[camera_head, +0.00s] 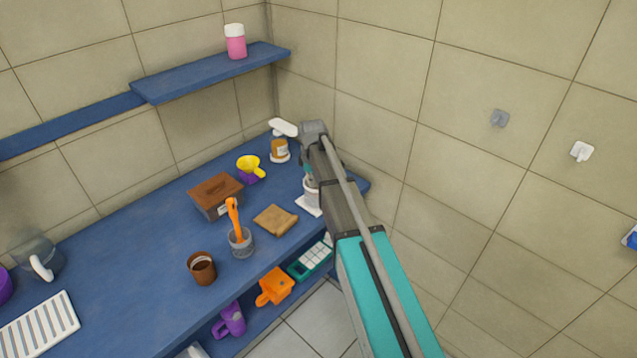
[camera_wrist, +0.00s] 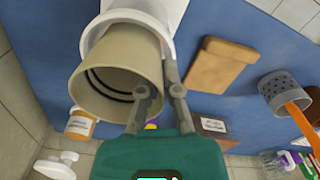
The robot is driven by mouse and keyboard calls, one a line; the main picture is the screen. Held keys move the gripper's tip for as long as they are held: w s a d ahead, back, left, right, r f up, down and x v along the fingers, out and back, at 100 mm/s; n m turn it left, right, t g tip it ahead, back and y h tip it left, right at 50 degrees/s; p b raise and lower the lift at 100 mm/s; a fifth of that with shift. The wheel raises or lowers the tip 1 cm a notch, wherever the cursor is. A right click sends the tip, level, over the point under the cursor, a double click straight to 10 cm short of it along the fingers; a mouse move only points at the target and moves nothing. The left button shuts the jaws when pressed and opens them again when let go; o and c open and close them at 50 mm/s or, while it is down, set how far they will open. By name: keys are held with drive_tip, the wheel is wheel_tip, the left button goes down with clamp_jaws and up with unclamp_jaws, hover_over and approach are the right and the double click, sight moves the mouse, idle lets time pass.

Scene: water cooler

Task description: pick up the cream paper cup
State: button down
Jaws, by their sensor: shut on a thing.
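The cream paper cup (camera_wrist: 116,82) fills the left middle of the wrist view, its open mouth toward the camera and dark rings visible inside. My gripper (camera_wrist: 161,92) is shut on the cup's wall, one finger at the mouth and the other along the outer side. A white holder or container (camera_wrist: 160,14) lies behind the cup's far end; I cannot tell whether they touch. In the head view, my arm covers much of the gripper area, and I cannot clearly make out the cup there.
An amber jar (camera_head: 279,148) stands near the corner. A blue shelf (camera_head: 205,75) is above.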

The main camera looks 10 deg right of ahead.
drive_tip(key=shift+r, duration=0.15)
wheel_tip(320, 180, up, 3)
drive_tip(key=p, duration=0.3)
drive_tip(key=s+r+p, duration=0.9)
drive_tip(key=s+p, duration=0.1)
drive_tip(key=s, duration=0.4)
drive_tip(key=shift+r, duration=0.35)
